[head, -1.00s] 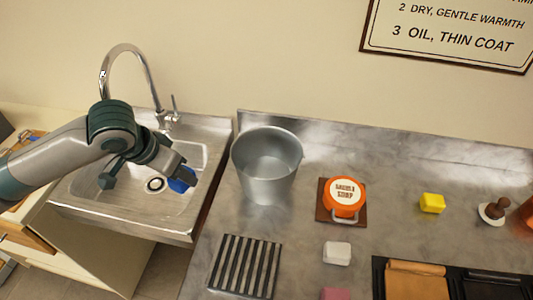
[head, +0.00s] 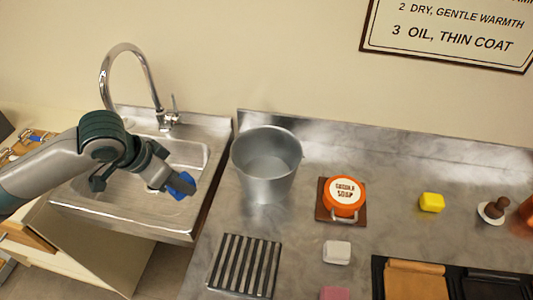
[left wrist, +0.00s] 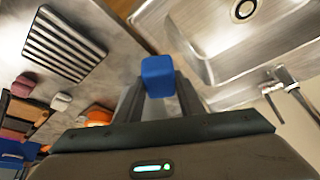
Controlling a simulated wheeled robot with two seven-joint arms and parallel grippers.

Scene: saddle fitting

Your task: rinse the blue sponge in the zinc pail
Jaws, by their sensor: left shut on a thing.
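The blue sponge (head: 181,185) is held in my left gripper (head: 178,184) over the right part of the sink. In the left wrist view the sponge (left wrist: 158,76) sits between the two fingertips, which are shut on it. The zinc pail (head: 266,165) stands upright on the steel counter, to the right of the sponge and apart from it. Its inside looks greyish, and I cannot tell the water level. In the left wrist view the pail is mostly hidden behind the gripper. My right gripper is not in view.
The sink (head: 135,205) with its tall faucet (head: 132,50) lies left of the pail. A striped rack (head: 245,266), an orange soap tin (head: 344,196), a white block (head: 337,252) and a yellow block (head: 431,202) are on the counter. Bare counter lies between pail and rack.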

